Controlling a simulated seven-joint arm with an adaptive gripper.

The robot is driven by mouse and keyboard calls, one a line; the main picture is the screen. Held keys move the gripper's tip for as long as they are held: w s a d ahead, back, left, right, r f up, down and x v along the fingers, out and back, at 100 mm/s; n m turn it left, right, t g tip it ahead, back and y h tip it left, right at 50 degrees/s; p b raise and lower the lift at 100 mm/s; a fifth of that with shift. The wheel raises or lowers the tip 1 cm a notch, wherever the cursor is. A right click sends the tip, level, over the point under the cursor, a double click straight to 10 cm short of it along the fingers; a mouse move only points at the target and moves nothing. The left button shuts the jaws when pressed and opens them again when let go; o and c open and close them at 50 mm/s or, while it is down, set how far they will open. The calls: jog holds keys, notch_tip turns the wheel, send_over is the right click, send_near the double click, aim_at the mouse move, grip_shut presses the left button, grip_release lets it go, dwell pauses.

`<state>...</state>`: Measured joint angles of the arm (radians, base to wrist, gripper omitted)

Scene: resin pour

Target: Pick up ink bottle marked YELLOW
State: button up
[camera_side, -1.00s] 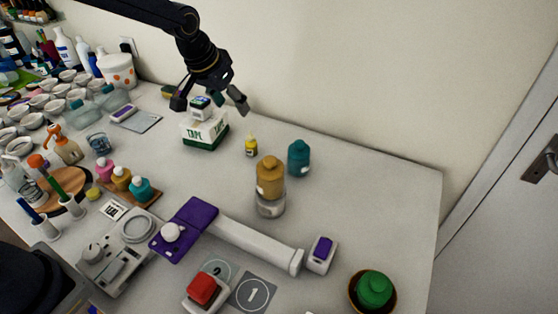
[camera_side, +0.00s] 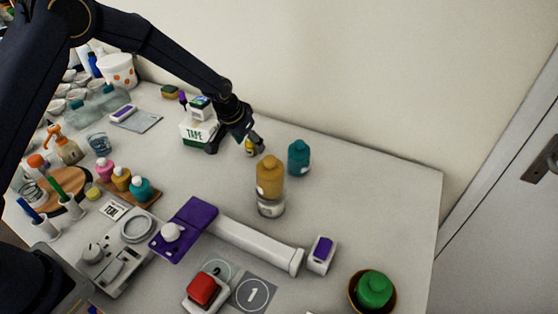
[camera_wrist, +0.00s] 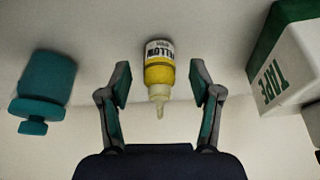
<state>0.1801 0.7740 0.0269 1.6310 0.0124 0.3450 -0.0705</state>
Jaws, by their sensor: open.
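The ink bottle marked YELLOW (camera_wrist: 159,72) has a yellow body, a white label with dark lettering and a pale nozzle. In the wrist view it lies centred between the two open fingers of my gripper (camera_wrist: 160,85), with a gap on each side. In the side view the yellow bottle (camera_side: 251,148) is partly hidden behind my gripper (camera_side: 234,146), which is down near the table beside it. Whether the fingers touch the bottle is not clear in the side view, but the wrist view shows them apart from it.
A white and green TAPE box (camera_side: 197,133) stands just left of my gripper. A teal bottle (camera_side: 299,158) and an ochre bottle (camera_side: 269,176) on a pale base stand to the right. A purple-and-white device (camera_side: 187,232) lies nearer the front.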

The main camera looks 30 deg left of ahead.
jog(key=shift+x, duration=1)
grip_shut()
